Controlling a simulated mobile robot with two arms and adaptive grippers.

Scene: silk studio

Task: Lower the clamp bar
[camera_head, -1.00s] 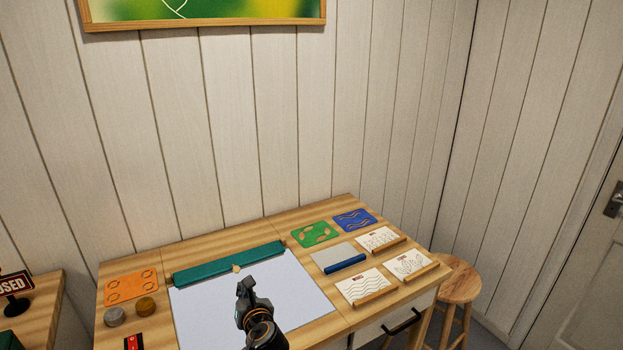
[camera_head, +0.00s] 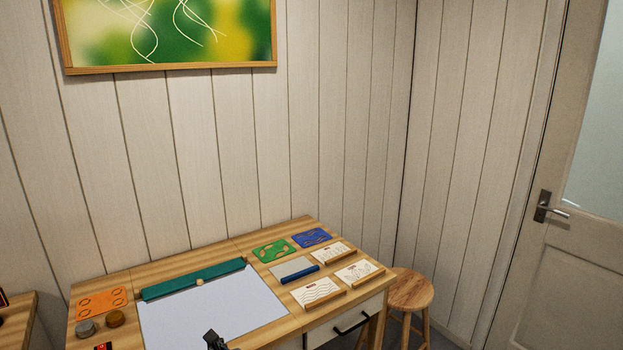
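The teal clamp bar (camera_head: 193,279) lies along the back edge of the pale board (camera_head: 250,297) on the wooden table. A small light wooden knob (camera_head: 200,282) sits at the middle of its front edge. I cannot tell whether the bar is raised or pressed flat. Part of one dark gripper (camera_head: 213,339) shows at the bottom edge of the view, over the front of the board and apart from the bar. Its fingers are not clear, and I cannot tell which arm it belongs to. No other gripper is in view.
An orange stencil (camera_head: 102,303) and two round pucks (camera_head: 115,318) lie left of the board. Green (camera_head: 272,250) and blue (camera_head: 312,238) stencils, a blue-edged scraper (camera_head: 300,275) and several cards on wooden holders lie right. A stool (camera_head: 410,291) stands beside the table.

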